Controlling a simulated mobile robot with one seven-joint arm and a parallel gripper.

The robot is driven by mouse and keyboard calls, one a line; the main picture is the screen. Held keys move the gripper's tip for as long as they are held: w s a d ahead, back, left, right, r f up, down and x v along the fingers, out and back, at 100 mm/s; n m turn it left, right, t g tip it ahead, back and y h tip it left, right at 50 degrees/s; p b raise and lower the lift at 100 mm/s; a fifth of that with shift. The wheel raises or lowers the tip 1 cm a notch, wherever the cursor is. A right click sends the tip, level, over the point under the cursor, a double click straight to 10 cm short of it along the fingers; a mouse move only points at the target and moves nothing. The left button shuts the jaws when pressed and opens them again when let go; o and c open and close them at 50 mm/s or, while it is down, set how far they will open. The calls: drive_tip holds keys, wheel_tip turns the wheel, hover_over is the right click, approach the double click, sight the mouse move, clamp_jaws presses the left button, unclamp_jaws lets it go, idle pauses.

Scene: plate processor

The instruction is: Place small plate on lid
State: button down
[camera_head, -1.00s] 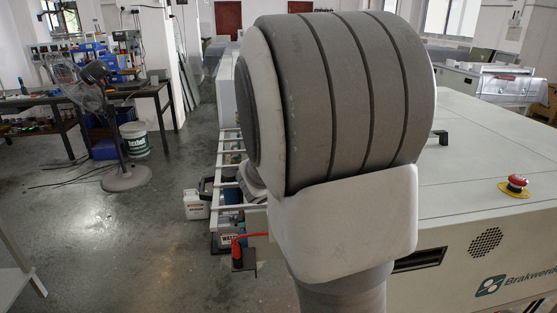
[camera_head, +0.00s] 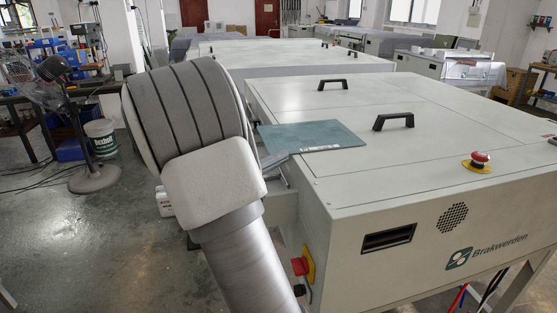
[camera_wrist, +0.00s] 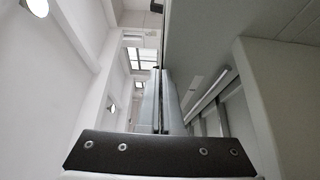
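The small plate (camera_head: 315,134) is a flat blue-green sheet at the left side of the machine's pale lid (camera_head: 400,155) in the head view. It looks level and over the lid, with its left end near the lid's edge. I cannot tell if it rests fully on the lid. My gripper is mostly hidden behind my arm; a grey metal part shows beside the plate's near left corner. In the wrist view a dark bar with screws, seemingly part of my gripper (camera_wrist: 160,155), crosses the bottom.
Two black handles (camera_head: 393,121) (camera_head: 332,84) stand up from the lid. A red stop button (camera_head: 480,159) is at its right, another (camera_head: 300,266) on the machine's near left corner.

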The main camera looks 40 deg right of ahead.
drive_tip(key=c, duration=1.1)
unclamp_jaws()
